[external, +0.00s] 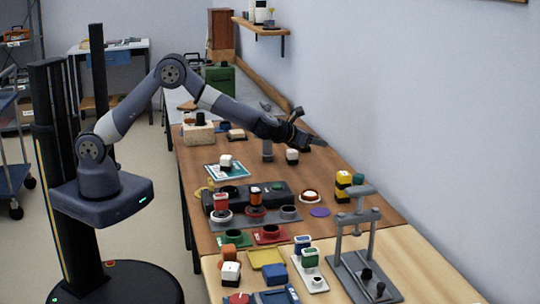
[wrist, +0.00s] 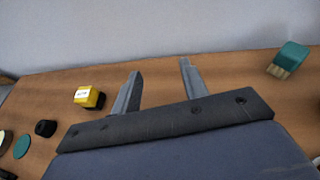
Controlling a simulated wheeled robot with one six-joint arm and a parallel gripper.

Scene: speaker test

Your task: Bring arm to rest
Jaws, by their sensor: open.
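My arm reaches out from its column at the left of the external view, bent high at the elbow and stretched over the far part of the wooden table (external: 330,190). My gripper (external: 310,137) is above the table near the wall, over several small objects. In the wrist view its two grey fingers (wrist: 158,85) stand apart with nothing between them, so it is open and empty. The wrist view faces the wall over the table's back edge.
Below my gripper are a grey post (external: 267,150) and a white block (external: 292,156). A yellow block (wrist: 88,97) and a teal brush-like object (wrist: 289,60) flank the fingers in the wrist view. A grey press-like frame (external: 357,245) stands at the front right. The wall shelf (external: 262,28) is higher up.

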